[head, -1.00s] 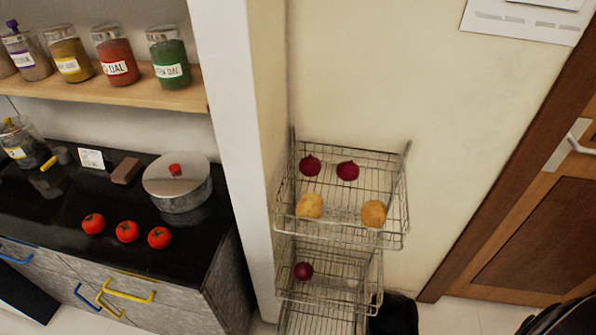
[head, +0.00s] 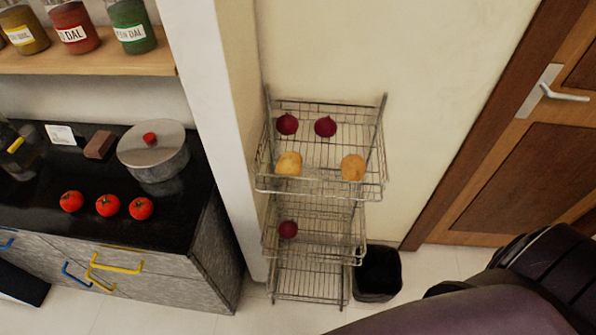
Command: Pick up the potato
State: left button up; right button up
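Two potatoes lie in the front part of the top basket of a wire rack (head: 320,190). The left potato (head: 289,164) is pale yellow-brown. The right potato (head: 353,167) is similar and sits near the basket's right side. Two dark red onions lie behind them, a left onion (head: 287,124) and a right onion (head: 325,126). Another onion (head: 288,229) is in the middle basket. A dark part of my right arm shows at the lower right, apart from the rack. Neither gripper is in view.
A black counter (head: 40,215) with several tomatoes and a lidded pot (head: 153,153) stands at the left. A white wall edge (head: 215,130) separates it from the rack. A dark bin (head: 378,274) stands right of the rack's foot. A wooden door (head: 505,185) is at the right.

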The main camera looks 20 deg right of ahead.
aim_at(289, 163)
jog(key=j+z, duration=0.2)
jog(key=j, duration=0.2)
jog(key=k+j+z, duration=0.1)
jog(key=j+z, duration=0.15)
jog(key=j, duration=0.15)
jog(key=k+j+z, duration=0.2)
jog(key=j, duration=0.2)
jog(key=j+z, duration=0.25)
jog(key=j, duration=0.15)
jog(key=k+j+z, duration=0.2)
jog(key=k+j, duration=0.05)
jog(key=j, duration=0.1)
